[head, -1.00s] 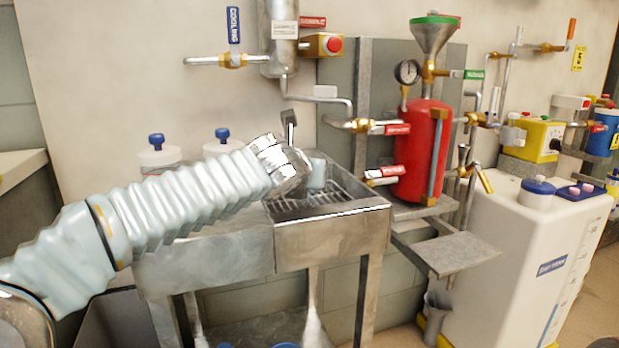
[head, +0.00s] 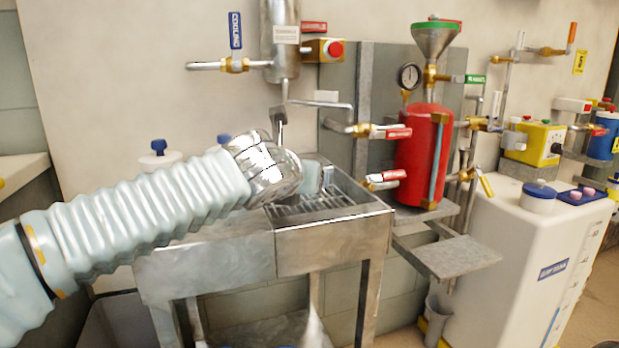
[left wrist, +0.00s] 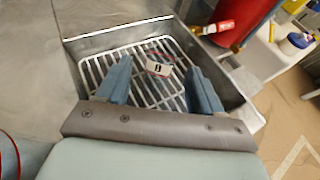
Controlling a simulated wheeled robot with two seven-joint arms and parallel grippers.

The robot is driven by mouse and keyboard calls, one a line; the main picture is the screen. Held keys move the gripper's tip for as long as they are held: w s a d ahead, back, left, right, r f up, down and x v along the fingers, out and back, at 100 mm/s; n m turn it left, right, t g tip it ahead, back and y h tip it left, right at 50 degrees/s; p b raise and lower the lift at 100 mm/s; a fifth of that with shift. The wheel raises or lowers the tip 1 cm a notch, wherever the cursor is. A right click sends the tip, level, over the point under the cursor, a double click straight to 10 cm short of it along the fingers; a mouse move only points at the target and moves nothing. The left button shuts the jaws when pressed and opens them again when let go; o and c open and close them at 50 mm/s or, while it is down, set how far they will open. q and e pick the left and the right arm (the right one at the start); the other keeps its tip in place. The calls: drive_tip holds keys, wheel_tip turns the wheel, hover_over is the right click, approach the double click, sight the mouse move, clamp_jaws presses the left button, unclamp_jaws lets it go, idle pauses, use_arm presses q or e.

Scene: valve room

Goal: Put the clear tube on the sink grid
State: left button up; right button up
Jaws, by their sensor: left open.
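The sink grid (left wrist: 93,72) is a set of pale metal bars in the sink's basin; it also shows in the head view (head: 335,199). The clear tube (left wrist: 160,68) lies on the grid, see-through, with a white label bearing a dark mark and a thin red outline. My left gripper (left wrist: 157,72) is open, its two blue fingers on either side of the tube and apart from it. In the head view my left gripper (head: 320,178) is low over the basin, and the tube cannot be made out there. My right gripper is not in view.
The metal sink (head: 335,240) has raised basin walls close around my left gripper. A tap lever (head: 278,118) stands behind my wrist. A red tank (head: 420,155) with valve handles is to the right. A flat drainboard (head: 205,265) lies left of the basin.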

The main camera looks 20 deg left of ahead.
use_arm(q)
drive_tip(key=v, duration=0.6)
drive_tip(key=shift+s+r, duration=0.1)
idle(1.0)
